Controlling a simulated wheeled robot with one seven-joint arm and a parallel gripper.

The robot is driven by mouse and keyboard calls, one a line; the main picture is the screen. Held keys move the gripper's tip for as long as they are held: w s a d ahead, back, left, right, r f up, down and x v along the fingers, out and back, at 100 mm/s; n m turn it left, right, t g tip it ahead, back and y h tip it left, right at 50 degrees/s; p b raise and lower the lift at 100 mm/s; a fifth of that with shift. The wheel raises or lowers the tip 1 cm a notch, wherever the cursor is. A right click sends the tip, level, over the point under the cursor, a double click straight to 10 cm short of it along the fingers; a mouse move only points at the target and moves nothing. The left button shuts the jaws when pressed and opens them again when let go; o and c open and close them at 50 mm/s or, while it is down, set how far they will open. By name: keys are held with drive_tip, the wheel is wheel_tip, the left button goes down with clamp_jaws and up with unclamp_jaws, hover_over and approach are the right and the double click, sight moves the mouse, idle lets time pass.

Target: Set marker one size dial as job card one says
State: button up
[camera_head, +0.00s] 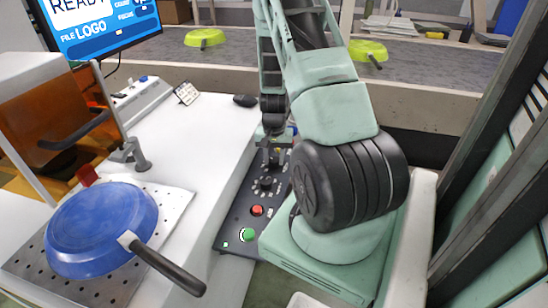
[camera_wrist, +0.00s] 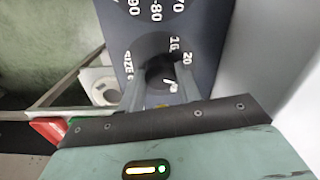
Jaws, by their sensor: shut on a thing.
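The dark marker control panel (camera_head: 232,222) lies along the edge of the white bench in the head view. My gripper (camera_head: 274,151) reaches down over its far part. In the wrist view my gripper (camera_wrist: 160,92) has its two fingers on either side of the dark knob of the size dial (camera_wrist: 160,73) and is shut on it. The dial face shows "SIZE", "16" and "20". A white pointer mark shows on the knob, partly between the fingers; its exact setting is hard to tell. A small card (camera_head: 186,93) stands on the bench, its text too small to read.
Another dial (camera_head: 266,184), a red button (camera_head: 257,210) and a green button (camera_head: 248,235) sit nearer on the panel. A blue pan (camera_head: 100,228) lies on a perforated plate (camera_head: 178,205) at left. Green pans (camera_head: 205,38) stand on the conveyor behind. The screen (camera_head: 98,22) reads "READY" and "LOGO".

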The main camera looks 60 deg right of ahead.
sight(274, 160)
drive_tip(key=o, duration=1)
drive_tip(key=shift+c, duration=0.2)
drive_tip(key=shift+r, duration=0.1)
wheel_tip(274, 160, up, 17)
drive_tip(key=p, duration=0.2)
drive_tip(key=shift+r, duration=0.15)
drive_tip(key=w+a+r+n+t, duration=0.1)
drive_tip(key=w+a+r+n, duration=0.15)
drive_tip(key=a, duration=0.55)
drive_tip(key=w+a+r+n, duration=0.1)
drive_tip(key=a+n, duration=0.3)
drive_tip(key=a, duration=0.4)
drive_tip(key=w+a+r+n+t, duration=0.1)
drive_tip(key=a+n, duration=0.3)
drive_tip(key=a, duration=0.4)
drive_tip(key=s+a+r+n+g+p, duration=0.1)
drive_tip(key=s+a+r+n+p, duration=0.2)
drive_tip(key=s+a, duration=0.4)
drive_tip(key=s+a+r+n+g+p, duration=0.1)
drive_tip(key=s+a+r+n, duration=0.4)
drive_tip(key=a, duration=1.1)
drive_tip(key=s+n+p, duration=0.1)
drive_tip(key=s+n, duration=0.1)
drive_tip(key=s, duration=0.1)
drive_tip(key=shift+a+r+y+p, duration=0.2)
drive_tip(key=shift+r+y+p, duration=0.1)
drive_tip(key=shift+r+p, duration=0.1)
